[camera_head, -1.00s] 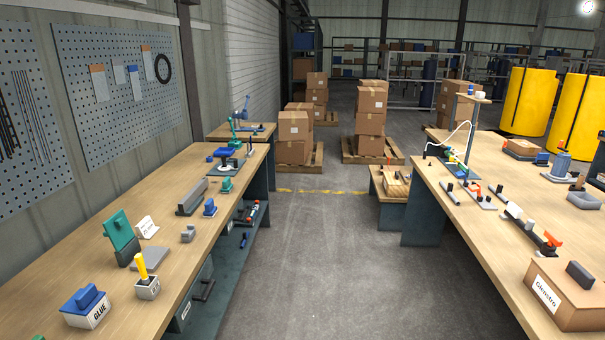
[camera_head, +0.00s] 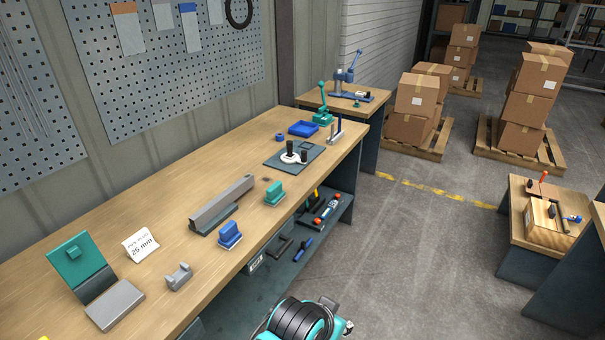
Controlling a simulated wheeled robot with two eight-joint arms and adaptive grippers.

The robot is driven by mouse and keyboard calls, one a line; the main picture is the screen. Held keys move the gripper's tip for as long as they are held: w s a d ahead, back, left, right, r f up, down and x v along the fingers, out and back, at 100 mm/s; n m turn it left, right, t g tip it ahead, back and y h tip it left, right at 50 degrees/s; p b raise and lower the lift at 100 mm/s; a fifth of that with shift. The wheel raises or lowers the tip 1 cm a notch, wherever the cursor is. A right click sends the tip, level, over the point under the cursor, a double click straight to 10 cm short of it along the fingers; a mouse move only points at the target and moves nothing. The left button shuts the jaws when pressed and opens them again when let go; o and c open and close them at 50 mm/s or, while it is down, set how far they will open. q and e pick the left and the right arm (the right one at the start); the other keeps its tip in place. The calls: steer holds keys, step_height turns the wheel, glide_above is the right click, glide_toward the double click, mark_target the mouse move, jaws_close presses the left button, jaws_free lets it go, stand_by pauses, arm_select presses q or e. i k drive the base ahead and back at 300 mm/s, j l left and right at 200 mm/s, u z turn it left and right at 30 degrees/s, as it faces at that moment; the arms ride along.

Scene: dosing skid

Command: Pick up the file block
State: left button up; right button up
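No label in view names the file block. Two small handled blocks stand on the left workbench (camera_head: 150,262): a blue block with a pale base (camera_head: 229,236) and a teal block (camera_head: 275,194) a little farther back to its right. I cannot tell which of them, if either, is the file block. Both stand free on the bench top near its front edge. Neither of my grippers shows in the view.
Around the blocks are a long grey rail (camera_head: 222,205), a grey saddle (camera_head: 179,277), a "25 mm" card (camera_head: 140,244), a teal upright plate (camera_head: 76,259) and a dark mat (camera_head: 276,160). Tools lie on the shelf below. Boxes on pallets stand beyond open floor.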

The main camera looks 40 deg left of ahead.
mark_target(275, 195)
steer(key=i+u, duration=0.25)
steer(key=i, duration=0.35)
steer(key=i+l+u, duration=0.15)
steer(key=i+u, duration=0.15)
steer(key=i, duration=0.25)
